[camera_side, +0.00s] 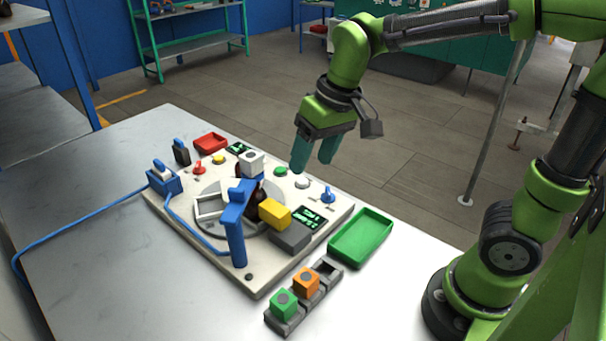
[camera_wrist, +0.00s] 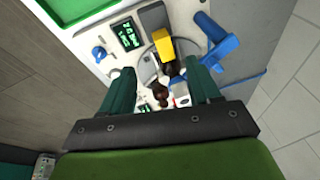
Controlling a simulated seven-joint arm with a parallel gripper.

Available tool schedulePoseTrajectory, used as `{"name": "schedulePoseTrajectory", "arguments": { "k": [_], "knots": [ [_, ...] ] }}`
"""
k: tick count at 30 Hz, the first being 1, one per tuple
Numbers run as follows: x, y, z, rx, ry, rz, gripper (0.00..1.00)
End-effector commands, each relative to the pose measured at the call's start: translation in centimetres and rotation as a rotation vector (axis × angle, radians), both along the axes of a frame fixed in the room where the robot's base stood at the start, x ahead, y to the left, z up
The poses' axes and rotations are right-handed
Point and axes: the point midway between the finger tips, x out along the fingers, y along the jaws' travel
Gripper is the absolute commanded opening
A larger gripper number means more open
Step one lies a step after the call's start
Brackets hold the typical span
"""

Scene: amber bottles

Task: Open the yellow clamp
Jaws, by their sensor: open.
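In the wrist view the yellow clamp (camera_wrist: 164,46) lies beyond my fingertips, near the upper middle. A dark amber bottle (camera_wrist: 160,91) shows between my fingers in that view; the blue arm and the clamp partly hide the bottles in the side view. My gripper (camera_side: 314,155) is open and empty, above the far right side of the white panel, up and to the right of the clamp. My gripper (camera_wrist: 162,82) points down in the wrist view.
A blue post with an arm (camera_side: 236,225) stands over the turntable, close to the clamp. A green tray (camera_side: 361,238) and a rack with green and orange blocks (camera_side: 305,283) sit at the right. Red and blue levers rise from the white panel (camera_side: 255,281).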

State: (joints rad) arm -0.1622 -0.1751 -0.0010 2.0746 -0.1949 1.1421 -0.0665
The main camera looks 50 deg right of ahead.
Motion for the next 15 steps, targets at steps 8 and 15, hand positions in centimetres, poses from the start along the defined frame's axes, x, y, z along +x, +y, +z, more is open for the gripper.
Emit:
{"name": "schedulePoseTrajectory", "arguments": {
  "k": [8, 15],
  "knots": [
    [6.2, 2.6, -1.0, -0.134, 0.203, 0.125, 0.62],
    [6.4, 2.3, 0.2, -0.160, 0.244, 0.133, 0.62]
  ]
}}
